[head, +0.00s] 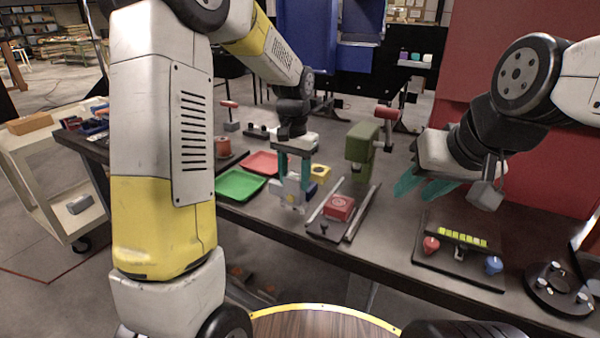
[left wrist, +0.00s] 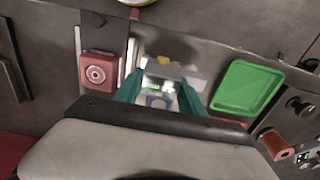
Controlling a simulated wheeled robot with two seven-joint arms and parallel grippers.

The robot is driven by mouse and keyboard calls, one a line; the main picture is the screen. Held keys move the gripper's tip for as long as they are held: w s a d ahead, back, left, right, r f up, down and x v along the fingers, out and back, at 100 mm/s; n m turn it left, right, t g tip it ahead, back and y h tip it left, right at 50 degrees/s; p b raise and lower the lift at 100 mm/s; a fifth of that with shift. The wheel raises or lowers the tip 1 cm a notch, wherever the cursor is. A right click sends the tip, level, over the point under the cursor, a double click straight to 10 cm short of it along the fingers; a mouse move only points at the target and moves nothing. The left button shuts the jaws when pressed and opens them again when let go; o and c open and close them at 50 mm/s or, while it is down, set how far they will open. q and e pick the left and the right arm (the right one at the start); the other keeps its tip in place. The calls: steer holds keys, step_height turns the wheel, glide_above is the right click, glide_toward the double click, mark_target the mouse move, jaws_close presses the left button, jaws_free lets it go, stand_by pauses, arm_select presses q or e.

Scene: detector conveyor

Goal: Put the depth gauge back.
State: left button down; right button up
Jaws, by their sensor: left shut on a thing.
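My left gripper (head: 293,178) points down over the middle of the table, its teal fingers closed on a pale grey, block-like piece, which looks like the depth gauge (head: 292,193). In the left wrist view the piece (left wrist: 159,86) sits between the fingertips (left wrist: 160,95) with a small greenish lit patch. Its lower end is at or just above the tabletop; I cannot tell if it touches. A yellow block with a dark hole (head: 320,172) is close behind it to the right. My right gripper (head: 423,188) is at the right above the table, its fingers apart and empty.
A green tray (head: 240,184) and a red tray (head: 262,163) lie left of the left gripper. To its right are rails with a red block (head: 339,207) and a green housing (head: 361,143). A dark panel with red and blue knobs (head: 458,262) lies at the front right.

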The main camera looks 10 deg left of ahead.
arm_select(q)
steer(key=shift+f, duration=0.25)
steer(key=shift+f, duration=0.6)
steer(key=c, duration=0.7)
jaws_free()
steer(key=shift+r, duration=0.1)
step_height(320, 180, up, 12)
steer(key=r, duration=0.1)
steer(key=s+a+n+t, duration=0.1)
steer(key=s+t, duration=0.1)
steer(key=s, duration=0.5)
steer(key=s+a+r+n+t+h, duration=0.1)
steer(key=s+a+t, duration=0.1)
steer(key=s, duration=0.5)
steer(key=s+a+n+t+h, duration=0.1)
steer(key=s+a+t, duration=0.1)
steer(key=s, duration=0.5)
steer(key=shift+s+r+n, duration=0.4)
